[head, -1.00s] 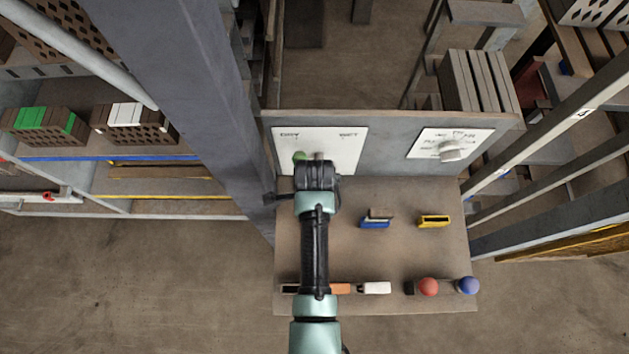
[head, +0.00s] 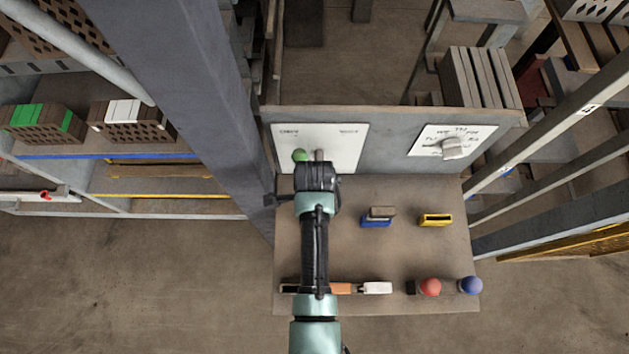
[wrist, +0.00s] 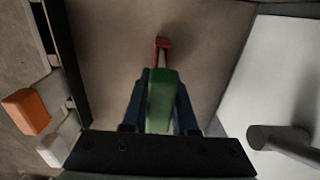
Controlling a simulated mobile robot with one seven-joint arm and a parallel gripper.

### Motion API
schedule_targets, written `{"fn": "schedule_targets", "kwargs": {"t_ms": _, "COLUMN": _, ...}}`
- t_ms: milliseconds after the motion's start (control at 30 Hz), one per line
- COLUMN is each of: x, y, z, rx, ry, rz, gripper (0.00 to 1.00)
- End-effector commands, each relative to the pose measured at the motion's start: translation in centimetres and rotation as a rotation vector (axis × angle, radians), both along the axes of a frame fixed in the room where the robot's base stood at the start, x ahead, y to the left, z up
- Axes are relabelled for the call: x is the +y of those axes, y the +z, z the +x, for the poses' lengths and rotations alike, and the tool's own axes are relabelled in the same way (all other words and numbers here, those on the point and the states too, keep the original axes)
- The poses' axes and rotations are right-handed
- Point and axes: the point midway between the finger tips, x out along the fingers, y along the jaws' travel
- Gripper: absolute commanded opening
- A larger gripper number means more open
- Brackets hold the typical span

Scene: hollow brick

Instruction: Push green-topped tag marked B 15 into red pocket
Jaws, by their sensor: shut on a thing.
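The green-topped tag (wrist: 161,98) is held between the two dark blue fingers of my gripper (wrist: 160,95) in the wrist view. No marking on it is readable. The small red pocket (wrist: 162,42) stands just beyond the tag's far end, in line with it. A thin pale strip shows between the green and the red; I cannot tell whether the tag's end is inside the pocket. In the head view my gripper (head: 318,178) is low over the left of the bench, by the white panel, and hides the tag's grip and the red pocket.
A grey peg (wrist: 278,138) sticks out of the white panel (head: 345,145), close beside my gripper. A green knob-like shape (head: 299,155) shows there. A blue pocket (head: 375,222) and yellow pocket (head: 435,220) stand to the right. Orange and white blocks (head: 376,288) lie near the front edge.

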Motion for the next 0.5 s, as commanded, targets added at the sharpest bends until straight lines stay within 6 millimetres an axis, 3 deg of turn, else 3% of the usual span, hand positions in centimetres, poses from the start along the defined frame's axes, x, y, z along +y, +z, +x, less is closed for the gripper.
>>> {"fn": "schedule_targets", "kwargs": {"t_ms": 500, "x": 0.00, "y": -0.92, "z": 0.00, "rx": 0.000, "ry": 0.000, "rz": 0.000, "gripper": 0.00}}
